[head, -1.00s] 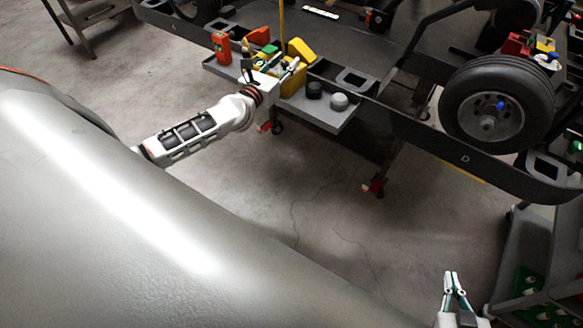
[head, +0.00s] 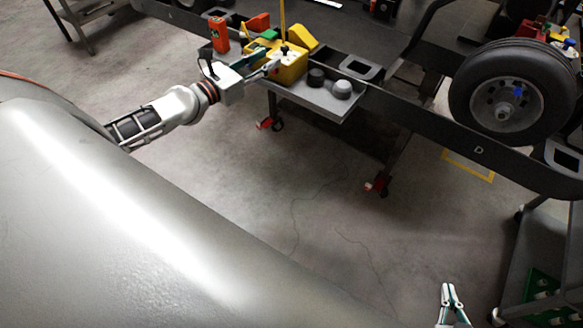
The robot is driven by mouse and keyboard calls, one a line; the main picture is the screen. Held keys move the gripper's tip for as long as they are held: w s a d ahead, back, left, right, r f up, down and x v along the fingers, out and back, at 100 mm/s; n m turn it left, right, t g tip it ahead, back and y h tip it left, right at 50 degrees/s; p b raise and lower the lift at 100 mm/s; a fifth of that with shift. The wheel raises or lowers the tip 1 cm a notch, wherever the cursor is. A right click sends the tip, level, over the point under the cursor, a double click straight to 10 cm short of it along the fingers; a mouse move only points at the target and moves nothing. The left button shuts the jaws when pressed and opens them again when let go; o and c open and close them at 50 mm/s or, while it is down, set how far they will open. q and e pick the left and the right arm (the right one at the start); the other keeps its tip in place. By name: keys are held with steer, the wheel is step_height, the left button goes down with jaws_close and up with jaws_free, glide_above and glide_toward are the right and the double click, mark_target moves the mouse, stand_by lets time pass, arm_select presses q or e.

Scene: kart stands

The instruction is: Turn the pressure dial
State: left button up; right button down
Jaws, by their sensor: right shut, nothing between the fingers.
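A yellow box (head: 291,72) with a small black knob-like part (head: 284,49) on top sits on the grey tray (head: 322,103) at the kart stand's side. I cannot tell for sure which part is the pressure dial. My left gripper (head: 272,60) is at the left side of the yellow box, its two fingers apart and pointing toward it. Nothing shows between them, and it hides part of the box. My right gripper (head: 449,287) is shut and empty, low at the right over the floor, far from the tray.
A dark round piece (head: 316,77) and a grey round piece (head: 342,89) stand on the tray right of the box. An orange-red device (head: 218,34) stands to the left. A kart wheel (head: 512,92) is at upper right. The floor below the tray is open.

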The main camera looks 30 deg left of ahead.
arm_select(q)
steer(key=s+d+f+m+g+p, duration=0.1)
steer(key=s+d+f+m+g, duration=0.1)
steer(key=s+d+f+m, duration=0.5)
steer(key=s+d+f+m+g+h+p, duration=0.1)
steer(key=s+d+f+m, duration=0.7)
steer(key=m, duration=0.8)
steer(key=shift+d+f+g+h+p, duration=0.3)
steer(key=shift+d+f+g+p, duration=0.25)
steer(key=shift+d+f, duration=0.95)
steer(key=shift+a, duration=0.1)
